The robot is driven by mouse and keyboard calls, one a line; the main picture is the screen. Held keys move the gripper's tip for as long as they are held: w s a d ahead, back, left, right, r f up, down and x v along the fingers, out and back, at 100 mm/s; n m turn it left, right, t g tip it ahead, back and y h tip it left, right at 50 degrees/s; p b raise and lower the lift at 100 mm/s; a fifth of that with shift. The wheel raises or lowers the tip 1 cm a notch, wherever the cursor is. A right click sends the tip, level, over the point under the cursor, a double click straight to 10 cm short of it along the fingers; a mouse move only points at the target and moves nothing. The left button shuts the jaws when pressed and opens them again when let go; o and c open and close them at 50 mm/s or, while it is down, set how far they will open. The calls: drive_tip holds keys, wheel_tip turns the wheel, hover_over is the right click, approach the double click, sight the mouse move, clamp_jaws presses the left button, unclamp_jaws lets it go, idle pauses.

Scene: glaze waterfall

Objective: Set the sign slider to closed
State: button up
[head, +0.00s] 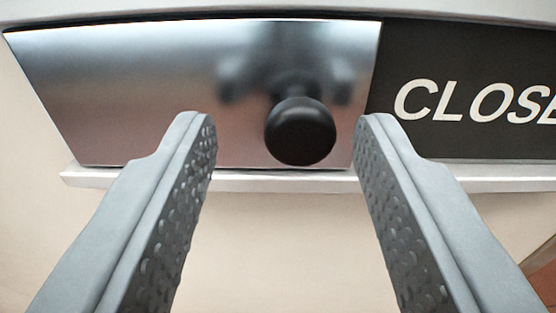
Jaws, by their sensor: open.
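The sign slider is a shiny metal plate (130,85) with a round black knob (300,131) near its lower right part. The plate covers the left part of the sign in view. To its right, a dark panel (450,62) shows white letters reading "CLOSE", cut off at the picture's right edge. My gripper (284,122) is open, with one finger on each side of the knob in the picture. The knob appears nearer the right finger. No contact with the knob shows, and I cannot tell how deep the fingers reach.
A pale rail (270,181) runs along the bottom of the sign, and a light frame edge (440,18) runs along its top. The beige wall (280,250) below is bare. A small brown area shows at the lower right corner.

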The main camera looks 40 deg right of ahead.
drive_tip(key=v, duration=1.7)
drive_tip(key=shift+w+r, duration=0.1)
drive_tip(key=shift+r, duration=0.05)
